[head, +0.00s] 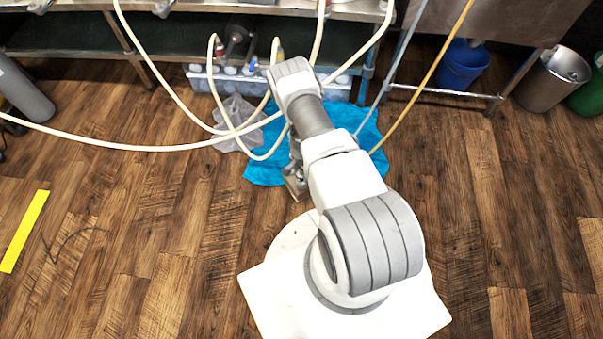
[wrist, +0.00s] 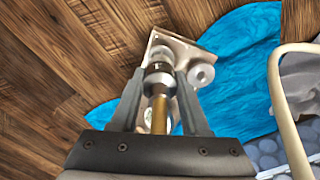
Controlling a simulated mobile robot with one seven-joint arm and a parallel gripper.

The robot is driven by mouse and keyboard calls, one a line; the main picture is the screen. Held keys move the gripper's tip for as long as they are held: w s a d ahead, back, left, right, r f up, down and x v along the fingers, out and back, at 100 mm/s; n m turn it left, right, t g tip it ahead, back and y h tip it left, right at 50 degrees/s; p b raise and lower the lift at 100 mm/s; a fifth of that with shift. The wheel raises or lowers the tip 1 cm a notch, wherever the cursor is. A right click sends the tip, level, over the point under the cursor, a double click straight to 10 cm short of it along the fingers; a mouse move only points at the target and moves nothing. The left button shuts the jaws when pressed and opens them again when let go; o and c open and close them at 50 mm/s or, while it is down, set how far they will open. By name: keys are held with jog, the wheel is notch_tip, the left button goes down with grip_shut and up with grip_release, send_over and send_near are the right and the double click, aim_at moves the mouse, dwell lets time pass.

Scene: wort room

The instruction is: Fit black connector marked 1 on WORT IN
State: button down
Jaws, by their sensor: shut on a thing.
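My gripper (wrist: 160,82) is shut on a connector (wrist: 159,84) with a metal collar, a dark band and a brass-coloured stem between the fingers. No number on it can be read. Beyond the fingertips is a pale metal plate (wrist: 183,47) with round fittings. One fitting (wrist: 161,55) is in line with the held connector; whether they touch cannot be told. Another fitting (wrist: 201,75) is to the right. No WORT IN label is legible. In the head view my gripper is mostly hidden by my arm, near the metal plate (head: 295,186).
A blue cloth (head: 263,168) lies on the wooden floor under the plate. Cream hoses (head: 160,147) loop close to my arm, and a yellow hose (head: 425,80) hangs right. The floor at left is mostly clear.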

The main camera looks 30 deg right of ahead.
jog(key=shift+f, duration=0.85)
jog(key=shift+c, duration=1.6)
grip_release()
notch_tip(320, 180, up, 17)
jog(key=p, duration=0.7)
jog(key=shift+r, duration=0.15)
